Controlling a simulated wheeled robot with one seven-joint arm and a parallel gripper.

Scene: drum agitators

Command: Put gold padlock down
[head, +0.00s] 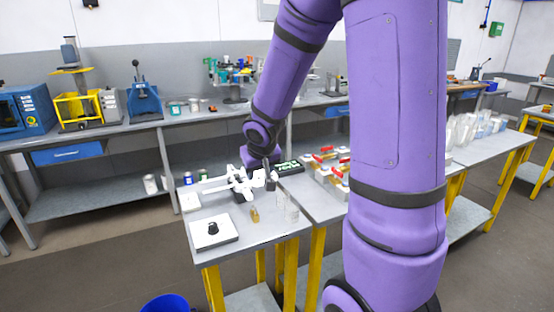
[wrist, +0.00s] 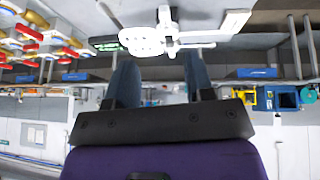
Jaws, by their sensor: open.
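The gold padlock (head: 255,215) is small in the head view and appears to rest on the grey table top (head: 277,227), towards its front. My gripper (head: 268,182) is behind it in the picture, apart from it, beside a white branched device. In the wrist view my gripper (wrist: 160,75) shows two dark fingers spread wide with nothing held between them. The padlock cannot be made out in the wrist view.
The white branched device (head: 240,182) stands close to my gripper and shows in the wrist view (wrist: 150,38). A white plate with a black knob (head: 212,229) lies front left. Clear glassware (head: 290,212) stands right of the padlock. Red-handled valves (head: 325,165) sit further right.

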